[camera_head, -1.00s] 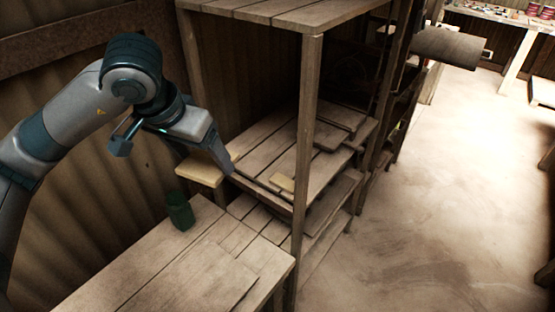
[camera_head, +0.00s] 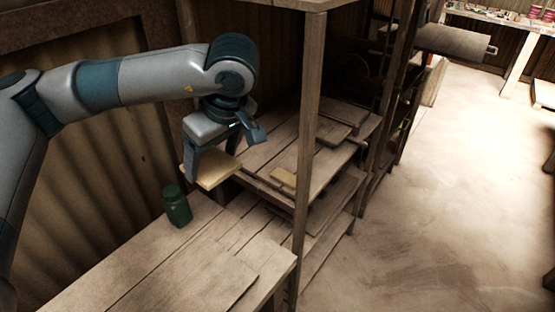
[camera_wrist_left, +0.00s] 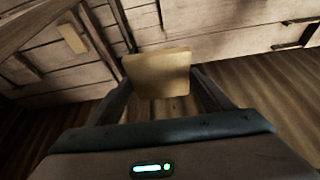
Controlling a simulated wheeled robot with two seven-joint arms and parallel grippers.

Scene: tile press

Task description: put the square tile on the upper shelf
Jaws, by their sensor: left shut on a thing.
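The pale square tile (camera_head: 212,174) is held in my left gripper (camera_head: 211,160), with one finger on each side of it. It hangs in the air just left of the shelf unit, above the bench's far end. In the left wrist view the tile (camera_wrist_left: 157,74) sits between the two fingertips (camera_wrist_left: 160,84). The shelf unit has a top board (camera_head: 285,4), a middle shelf of planks (camera_head: 290,155) and a lower shelf (camera_head: 335,200). I cannot tell which one counts as the upper shelf. My right gripper is not in view.
A green jar (camera_head: 176,207) stands on the wooden bench (camera_head: 190,270) below the gripper. An upright post (camera_head: 307,130) stands at the shelf's front corner. Open floor (camera_head: 430,230) lies to the right.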

